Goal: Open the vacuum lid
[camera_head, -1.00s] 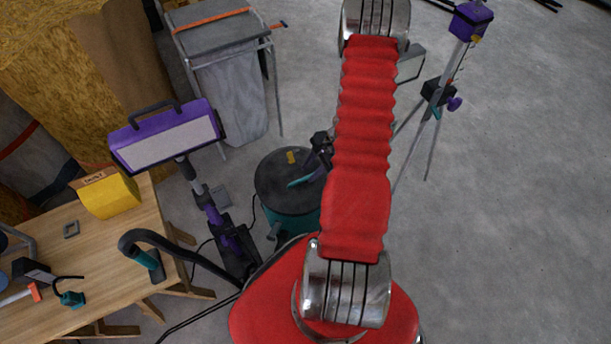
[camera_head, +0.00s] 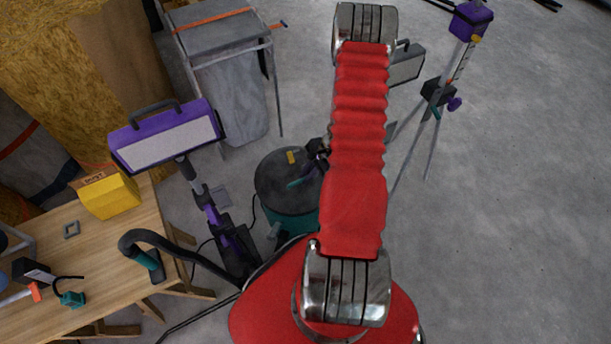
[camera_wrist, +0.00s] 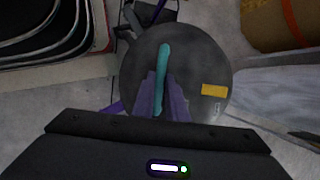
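The vacuum (camera_head: 292,222) is a round drum with a teal body and a dark round lid (camera_head: 268,185). It stands on the floor left of my arm, which covers its right side. The lid fills the middle of the wrist view (camera_wrist: 205,65), with a yellow label on it. A teal bar-shaped handle (camera_head: 300,183) lies across the lid and also shows in the wrist view (camera_wrist: 163,65). My gripper's purple fingers (camera_wrist: 160,98) lie on either side of the handle's near end. Whether they touch it is unclear. The lid appears down on the drum.
A wooden workbench (camera_head: 100,270) with a yellow box (camera_head: 110,195) and a black hose (camera_head: 190,250) is at left. A purple-framed work light (camera_head: 168,138) and a grey bag stand (camera_head: 230,95) are behind. A tripod (camera_head: 432,125) stands right. Floor at right is clear.

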